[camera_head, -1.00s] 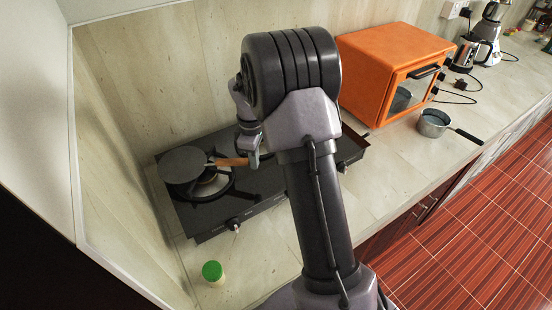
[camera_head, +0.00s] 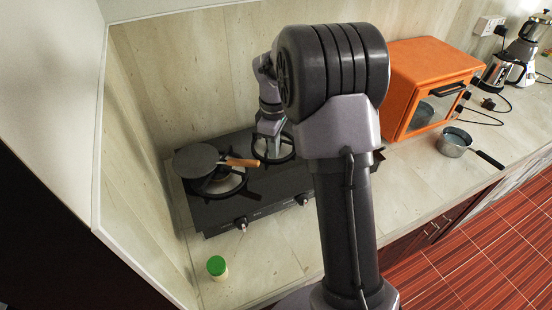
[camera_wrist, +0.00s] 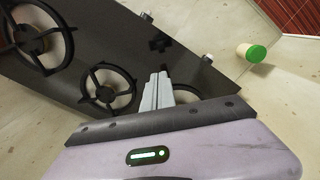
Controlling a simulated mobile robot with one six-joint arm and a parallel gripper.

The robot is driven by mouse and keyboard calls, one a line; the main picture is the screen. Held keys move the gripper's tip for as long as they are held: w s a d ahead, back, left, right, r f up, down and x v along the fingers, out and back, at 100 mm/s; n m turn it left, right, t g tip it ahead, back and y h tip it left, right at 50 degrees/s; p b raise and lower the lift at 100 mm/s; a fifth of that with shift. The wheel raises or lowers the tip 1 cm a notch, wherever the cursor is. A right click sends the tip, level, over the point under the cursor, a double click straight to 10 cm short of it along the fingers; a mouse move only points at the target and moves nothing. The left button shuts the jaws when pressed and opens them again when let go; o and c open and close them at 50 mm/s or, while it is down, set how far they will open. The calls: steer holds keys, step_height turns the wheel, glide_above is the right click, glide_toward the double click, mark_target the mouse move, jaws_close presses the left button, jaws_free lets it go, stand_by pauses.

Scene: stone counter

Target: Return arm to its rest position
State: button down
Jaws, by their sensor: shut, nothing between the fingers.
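My arm stands in the middle of the head view, bent at the elbow. My gripper (camera_head: 270,132) points down over the right burner of the black stove (camera_head: 262,207), partly screened by my arm. In the wrist view its fingers (camera_wrist: 158,78) are together with nothing between them. A dark pan (camera_head: 196,160) with a wooden handle (camera_head: 241,162) is at the stove's left burner, apart from the gripper. The wrist view does not show the pan. It shows the stove top with its round burner grates (camera_wrist: 108,90).
A green-lidded jar (camera_head: 217,268) stands on the counter before the stove. An orange oven (camera_head: 426,75) is right of my arm, with a small pot (camera_head: 455,143) in front. A blender (camera_head: 530,45) and kettle (camera_head: 497,72) stand farther right. Walls bound the left and back.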

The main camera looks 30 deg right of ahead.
steer(key=s+a+r+m+t+b, duration=0.3)
steer(key=s+a+r+m+b, duration=0.3)
steer(key=s+a+b, duration=0.5)
steer(key=s+a+f+m+t+y+b, duration=0.1)
steer(key=s+a+f+m+b, duration=0.1)
steer(key=s, duration=0.5)
steer(key=s+a+f+m+t+y+b, duration=0.1)
steer(key=s+a+f+m+b, duration=0.2)
steer(key=s, duration=0.5)
steer(key=shift+a+f+m+t, duration=0.4)
steer(key=shift+a+f+m, duration=0.2)
steer(key=shift+m, duration=0.3)
steer(key=c, duration=2.1)
jaws_free()
